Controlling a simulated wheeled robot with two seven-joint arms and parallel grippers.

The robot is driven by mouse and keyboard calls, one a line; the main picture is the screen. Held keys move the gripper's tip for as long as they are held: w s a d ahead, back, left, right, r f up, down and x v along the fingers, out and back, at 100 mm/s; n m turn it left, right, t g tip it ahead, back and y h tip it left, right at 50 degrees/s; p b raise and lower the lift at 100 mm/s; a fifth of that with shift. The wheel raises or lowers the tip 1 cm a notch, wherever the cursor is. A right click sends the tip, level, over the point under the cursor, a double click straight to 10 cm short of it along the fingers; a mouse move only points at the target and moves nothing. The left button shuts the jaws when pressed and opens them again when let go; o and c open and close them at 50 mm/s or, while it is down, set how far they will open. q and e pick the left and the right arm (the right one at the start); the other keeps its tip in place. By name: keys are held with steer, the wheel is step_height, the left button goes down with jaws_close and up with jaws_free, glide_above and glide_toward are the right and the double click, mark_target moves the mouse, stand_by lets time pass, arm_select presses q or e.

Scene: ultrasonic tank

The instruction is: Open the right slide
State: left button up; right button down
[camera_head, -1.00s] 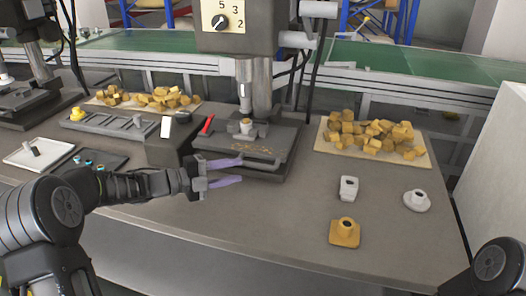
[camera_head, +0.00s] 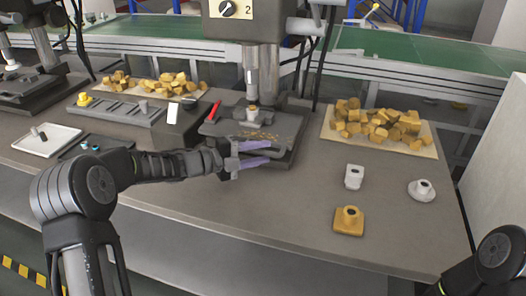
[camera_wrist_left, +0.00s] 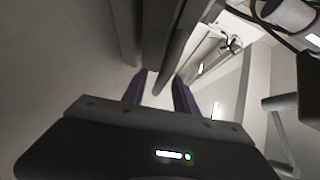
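The machine in the middle (camera_head: 250,120) has a dark base plate with a small pale part on it and brown crumbs in front. A grey handle-like bar (camera_head: 284,152) runs along the front of this base. My left gripper (camera_head: 268,153) is at the front of the base, its two purple fingers apart and pointing right toward the bar. I cannot tell whether they touch it. In the left wrist view the purple fingers (camera_wrist_left: 160,88) are also apart, with grey bars just beyond them. My right gripper is not in view.
A tray of tan blocks (camera_head: 331,148) lies to the right. A white block (camera_head: 354,177), a white round part (camera_head: 421,190) and a yellow part (camera_head: 348,221) stand on the table's front right.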

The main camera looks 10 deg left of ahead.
arm_select(q)
steer(key=shift+w+d+f, duration=0.1)
steer(key=shift+w+d, duration=0.2)
steer(key=shift+d, duration=0.05)
steer(key=shift+c, duration=0.4)
jaws_close()
stand_by(0.9)
